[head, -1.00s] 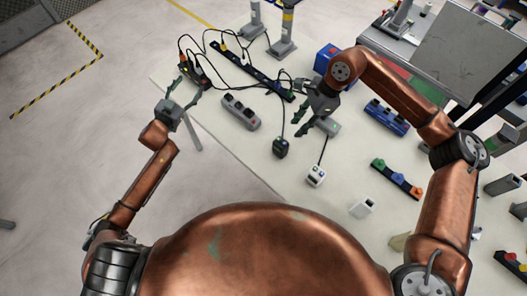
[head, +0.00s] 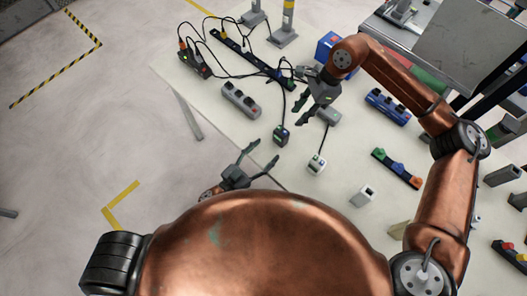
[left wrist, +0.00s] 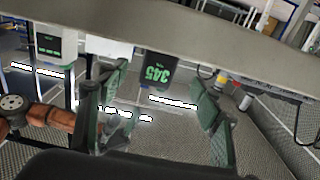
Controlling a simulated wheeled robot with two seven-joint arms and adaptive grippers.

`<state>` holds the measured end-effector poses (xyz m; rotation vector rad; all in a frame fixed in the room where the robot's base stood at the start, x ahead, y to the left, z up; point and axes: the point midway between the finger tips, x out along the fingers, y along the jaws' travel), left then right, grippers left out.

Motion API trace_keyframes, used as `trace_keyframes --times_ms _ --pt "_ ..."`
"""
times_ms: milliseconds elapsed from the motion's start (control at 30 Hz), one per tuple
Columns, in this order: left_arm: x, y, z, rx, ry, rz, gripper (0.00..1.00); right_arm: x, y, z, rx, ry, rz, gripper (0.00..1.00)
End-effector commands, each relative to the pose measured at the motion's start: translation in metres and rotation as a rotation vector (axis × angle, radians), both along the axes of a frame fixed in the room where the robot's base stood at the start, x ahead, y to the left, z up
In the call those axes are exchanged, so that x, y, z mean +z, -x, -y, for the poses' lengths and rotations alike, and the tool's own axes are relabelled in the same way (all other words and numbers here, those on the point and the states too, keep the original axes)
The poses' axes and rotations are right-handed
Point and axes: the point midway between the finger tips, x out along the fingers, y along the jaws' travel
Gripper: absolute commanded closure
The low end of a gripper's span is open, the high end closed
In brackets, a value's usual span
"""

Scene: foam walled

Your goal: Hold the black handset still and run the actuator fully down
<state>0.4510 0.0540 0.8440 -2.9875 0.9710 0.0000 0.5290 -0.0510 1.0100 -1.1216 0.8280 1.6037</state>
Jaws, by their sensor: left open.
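The black handset (head: 281,135) lies near the table's front edge, with a cable running up from it. In the left wrist view the handset (left wrist: 158,72) shows green digits and appears between the two finger lines, with no contact visible. My left gripper (head: 265,152) is open and empty, just below the handset in the head view. My right gripper (head: 302,112) has its fingers apart, above and right of the handset, and holds nothing visible.
A white handset (head: 316,164) lies right of the black one. A grey switch box (head: 241,99), a blue switch box (head: 387,106) and a coloured button strip (head: 397,168) lie around. Black cables cross the far left of the table (head: 345,190). Bare tabletop shows between the items.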

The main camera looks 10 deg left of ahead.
Motion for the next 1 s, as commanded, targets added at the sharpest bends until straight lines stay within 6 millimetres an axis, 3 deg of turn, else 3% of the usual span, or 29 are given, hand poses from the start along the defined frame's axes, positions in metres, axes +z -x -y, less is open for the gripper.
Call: trace_keyframes --times_ms 500,900,1000 --pt "0.001 -0.054 0.04 0.0 0.001 0.002 0.41 0.0 0.0 0.0 0.0 0.0 0.0 0.71" --pt "0.0 -0.061 0.045 0.0 0.0 0.0 0.41 0.0 0.0 0.0 0.0 0.0 0.0 0.71" --pt "0.0 -0.061 0.045 0.0 0.0 0.0 0.46 0.0 0.0 0.0 0.0 0.0 0.0 0.71"
